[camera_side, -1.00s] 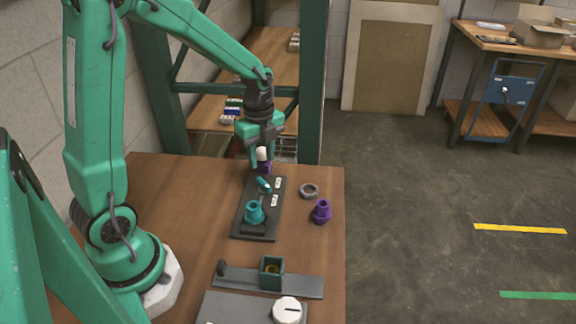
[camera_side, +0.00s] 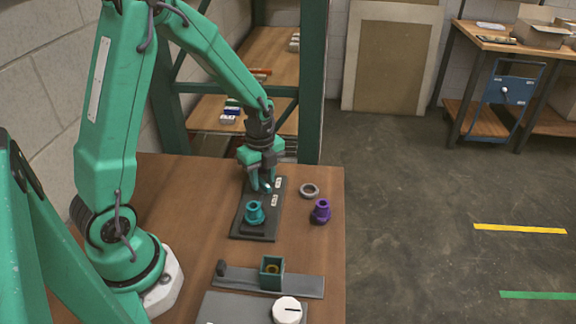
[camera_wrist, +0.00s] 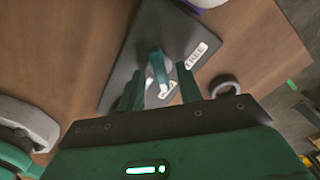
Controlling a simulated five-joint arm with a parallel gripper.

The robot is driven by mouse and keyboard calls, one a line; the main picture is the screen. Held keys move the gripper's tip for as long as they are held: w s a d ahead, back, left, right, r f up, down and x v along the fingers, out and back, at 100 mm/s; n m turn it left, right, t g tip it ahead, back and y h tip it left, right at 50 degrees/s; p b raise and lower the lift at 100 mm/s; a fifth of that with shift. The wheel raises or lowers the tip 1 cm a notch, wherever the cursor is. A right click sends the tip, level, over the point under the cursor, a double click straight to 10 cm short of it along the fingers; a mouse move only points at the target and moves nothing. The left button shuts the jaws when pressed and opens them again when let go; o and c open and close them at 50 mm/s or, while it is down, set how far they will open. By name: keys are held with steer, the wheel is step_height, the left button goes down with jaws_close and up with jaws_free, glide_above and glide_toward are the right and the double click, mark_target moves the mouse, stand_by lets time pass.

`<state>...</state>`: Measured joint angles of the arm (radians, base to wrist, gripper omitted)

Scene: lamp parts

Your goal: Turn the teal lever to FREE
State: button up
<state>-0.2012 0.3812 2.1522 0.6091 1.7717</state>
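The teal lever (camera_wrist: 157,66) is on a dark plate (camera_wrist: 125,65) in the wrist view. A white label reading FREE (camera_wrist: 193,59) lies to its right. A second label (camera_wrist: 166,90) is partly hidden and unreadable. My gripper (camera_wrist: 161,88) is open, with one finger on each side of the lever; I cannot tell whether either touches it. In the side view my gripper (camera_side: 264,187) is low over the far part of the plate (camera_side: 241,229) and mostly hides the lever (camera_side: 267,187).
A teal socket-like part (camera_side: 254,212) stands on the plate's near part. A grey ring (camera_side: 309,190) and a purple part (camera_side: 321,210) are to the right. A green box (camera_side: 271,273) on a grey strip and a white dial (camera_side: 287,311) are nearer the camera.

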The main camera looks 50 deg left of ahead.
steer(key=shift+f, duration=0.25)
steer(key=shift+c, duration=0.3)
jaws_close()
